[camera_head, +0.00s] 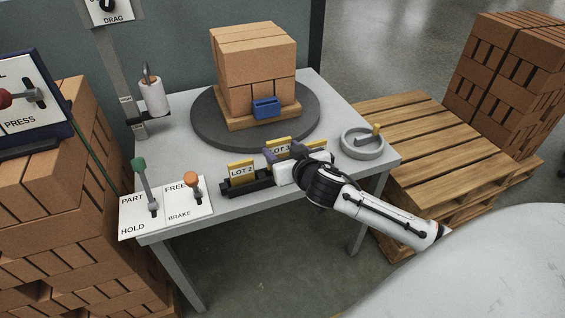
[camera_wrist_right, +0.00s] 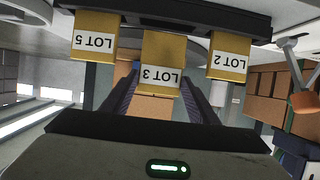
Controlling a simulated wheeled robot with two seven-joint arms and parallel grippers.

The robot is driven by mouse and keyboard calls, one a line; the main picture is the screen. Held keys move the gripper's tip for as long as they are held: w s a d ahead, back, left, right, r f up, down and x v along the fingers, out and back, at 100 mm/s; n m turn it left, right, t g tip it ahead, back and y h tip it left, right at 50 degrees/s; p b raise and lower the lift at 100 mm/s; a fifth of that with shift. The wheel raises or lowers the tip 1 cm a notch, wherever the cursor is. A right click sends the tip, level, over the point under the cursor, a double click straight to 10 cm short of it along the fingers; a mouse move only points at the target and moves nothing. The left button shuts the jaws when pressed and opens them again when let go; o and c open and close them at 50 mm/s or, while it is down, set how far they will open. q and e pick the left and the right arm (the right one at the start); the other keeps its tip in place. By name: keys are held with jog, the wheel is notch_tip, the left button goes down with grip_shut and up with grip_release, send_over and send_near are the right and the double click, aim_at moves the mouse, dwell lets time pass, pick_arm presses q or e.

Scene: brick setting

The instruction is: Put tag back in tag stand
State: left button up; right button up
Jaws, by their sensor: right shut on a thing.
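The tag stand (camera_head: 250,186) is a long black bar near the front edge of the grey table. The yellow LOT 3 tag (camera_wrist_right: 158,62) is between the fingers of my right gripper (camera_wrist_right: 156,84), which is shut on it. In the head view the right gripper (camera_head: 283,153) is over the stand's middle. The LOT 2 tag (camera_head: 241,171) stands upright in the stand to the left; the LOT 5 tag (camera_wrist_right: 95,38) is on the other side of LOT 3. LOT 3 hangs in line between them, reaching farther from the bar; its lower edge is hard to make out. My left gripper is not in view.
A dark turntable (camera_head: 208,130) holds a board with stacked bricks (camera_head: 255,62) and a blue holder (camera_head: 266,108). A round grey dish (camera_head: 362,145) stands to the right. Levers (camera_head: 195,186) stand on the front-left panel. A wooden pallet (camera_head: 420,135) is right of the table.

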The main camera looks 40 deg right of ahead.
jog(key=shift+f, duration=1.8)
jog(key=shift+f+b, duration=0.1)
jog(key=shift+b, duration=0.25)
jog(key=shift+f, duration=0.2)
jog(key=o, duration=1)
jog(key=shift+r, duration=0.1)
jog(key=shift+o, duration=0.2)
jog(key=shift+r, duration=0.1)
